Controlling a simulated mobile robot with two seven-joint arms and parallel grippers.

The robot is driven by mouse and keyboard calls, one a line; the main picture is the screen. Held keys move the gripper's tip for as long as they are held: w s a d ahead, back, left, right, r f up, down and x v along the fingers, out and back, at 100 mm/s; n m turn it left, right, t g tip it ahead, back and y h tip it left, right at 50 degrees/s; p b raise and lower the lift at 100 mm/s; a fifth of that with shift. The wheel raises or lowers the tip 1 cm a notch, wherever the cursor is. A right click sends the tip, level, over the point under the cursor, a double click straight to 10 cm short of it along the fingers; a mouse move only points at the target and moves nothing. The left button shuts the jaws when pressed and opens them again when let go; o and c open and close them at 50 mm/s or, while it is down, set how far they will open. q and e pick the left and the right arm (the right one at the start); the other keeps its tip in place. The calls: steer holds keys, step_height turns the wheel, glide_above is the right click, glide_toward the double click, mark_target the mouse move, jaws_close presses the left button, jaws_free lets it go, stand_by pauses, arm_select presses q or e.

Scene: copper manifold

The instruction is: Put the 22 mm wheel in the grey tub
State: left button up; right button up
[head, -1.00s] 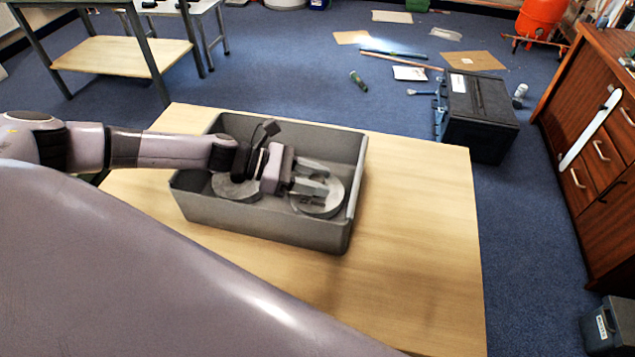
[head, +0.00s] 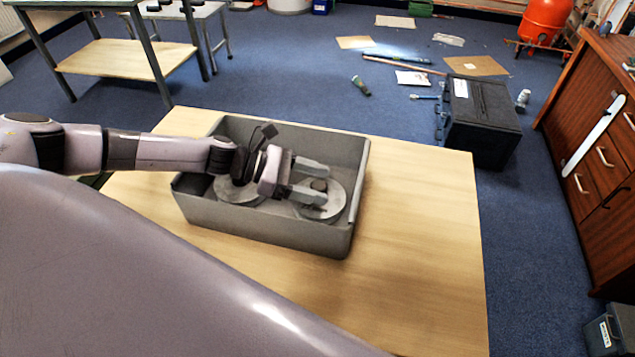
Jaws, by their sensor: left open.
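The grey tub (head: 268,235) stands on a light wooden table. Two round grey wheels lie inside it. One wheel (head: 336,201) is on the right, under my left gripper's fingers. The other wheel (head: 238,194) is on the left, partly hidden by my left wrist. I cannot tell which of them is the 22 mm wheel. My left gripper (head: 312,182) is inside the tub's outline, with its two fingers apart above the right wheel and a small dark knob between or just beyond the tips. My right gripper is not in view.
The wooden table (head: 420,230) is bare to the right of the tub. A black case (head: 480,120) stands on the blue floor beyond it. A wooden cabinet (head: 605,170) is at the right. Cardboard pieces and tools lie on the floor behind.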

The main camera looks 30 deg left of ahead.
arm_select(q)
steer(key=b+v, duration=0.1)
steer(key=v, duration=1)
steer(key=shift+a+b, duration=0.15)
steer(key=shift+b, duration=0.15)
